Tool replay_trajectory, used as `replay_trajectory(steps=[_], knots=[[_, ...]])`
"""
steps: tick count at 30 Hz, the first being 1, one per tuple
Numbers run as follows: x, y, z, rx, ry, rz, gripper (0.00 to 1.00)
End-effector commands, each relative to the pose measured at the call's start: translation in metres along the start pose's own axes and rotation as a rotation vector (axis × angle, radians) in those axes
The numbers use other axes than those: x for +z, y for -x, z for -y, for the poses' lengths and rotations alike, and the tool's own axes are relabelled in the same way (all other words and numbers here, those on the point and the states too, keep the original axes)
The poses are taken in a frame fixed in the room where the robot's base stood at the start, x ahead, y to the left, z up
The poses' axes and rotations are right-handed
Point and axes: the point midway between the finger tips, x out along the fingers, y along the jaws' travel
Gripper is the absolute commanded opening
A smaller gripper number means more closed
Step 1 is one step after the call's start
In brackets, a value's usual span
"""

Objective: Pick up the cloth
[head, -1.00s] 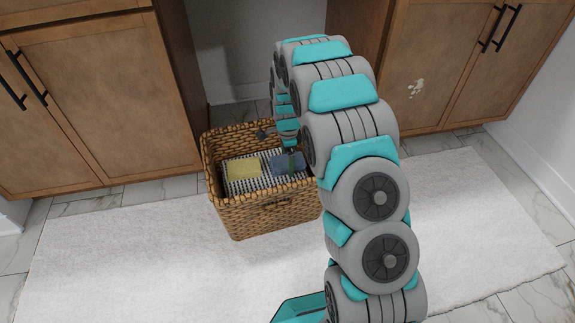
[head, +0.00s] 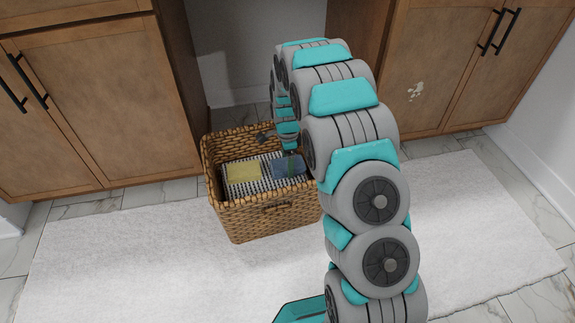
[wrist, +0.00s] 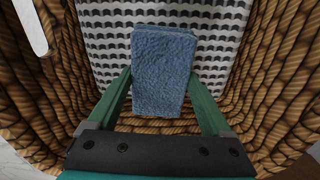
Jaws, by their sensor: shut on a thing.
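The cloth is most likely the blue, fuzzy folded piece (wrist: 162,75) between my gripper's fingers in the wrist view. It also shows in the head view (head: 287,167) inside the basket, at the right. My gripper (wrist: 160,88) reaches down into the basket with its green fingers on both sides of the blue cloth, shut on it. A yellow folded piece (head: 243,171) lies to its left on a black-and-white patterned fabric (wrist: 110,30). In the head view my arm hides part of the gripper and the basket's right side.
The woven basket (head: 268,222) stands on a white rug (head: 130,255), its walls close around my gripper. Wooden cabinets stand left (head: 95,110) and right (head: 430,75) behind it. The rug to the left is clear.

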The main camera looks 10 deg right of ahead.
Motion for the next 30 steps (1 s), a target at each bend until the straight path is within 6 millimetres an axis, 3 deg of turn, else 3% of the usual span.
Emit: replay_trajectory(steps=[8,19,29,30], knots=[[0.000,0.025,0.001,-0.002,0.000,-0.001,0.29],[0.000,0.092,0.002,-0.007,-0.001,0.000,0.29],[0.000,0.100,0.000,-0.001,0.000,0.000,0.29],[0.000,0.100,0.000,-0.001,0.000,0.000,0.83]])
